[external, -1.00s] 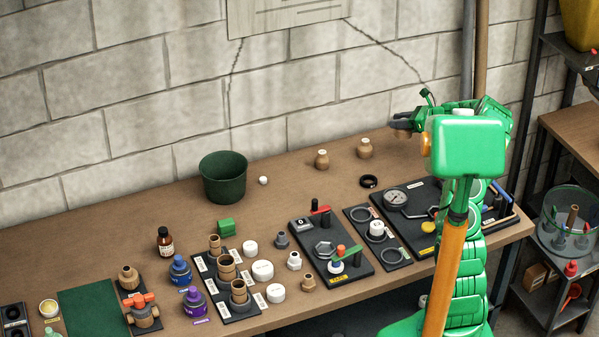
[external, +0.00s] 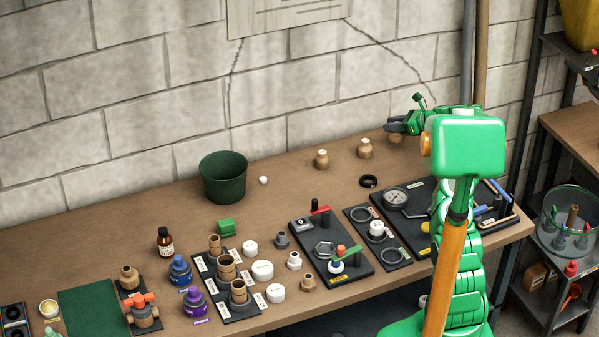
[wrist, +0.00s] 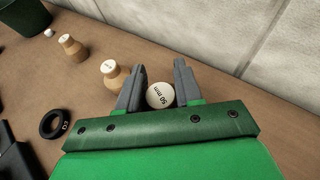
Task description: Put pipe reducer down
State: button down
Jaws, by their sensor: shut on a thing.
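My gripper (wrist: 160,88) is shut on a pipe reducer (wrist: 160,96), whose round pale top reads "50 mm" between the two grey fingers in the wrist view. In the external view my gripper (external: 398,127) is over the back right of the bench, and a little of the tan reducer (external: 396,138) shows beneath the fingers. It is at or just above the bench top; I cannot tell if it touches. Two similar tan reducers stand upright to its left, the nearer one (external: 365,148) and the farther one (external: 322,160). Much of the held reducer's body is hidden.
A black ring (external: 369,181) lies on the bench in front of the standing reducers. A dark green pot (external: 223,178) and a small white piece (external: 263,180) are farther left. A gauge board (external: 412,203) lies in front. The block wall (external: 300,70) is close behind.

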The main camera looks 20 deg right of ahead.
jog(key=shift+w+f, duration=0.35)
jog(key=shift+f, duration=1.6)
jog(key=c, duration=0.8)
grip_release()
jog(key=shift+f, duration=0.15)
jog(key=shift+o, duration=0.2)
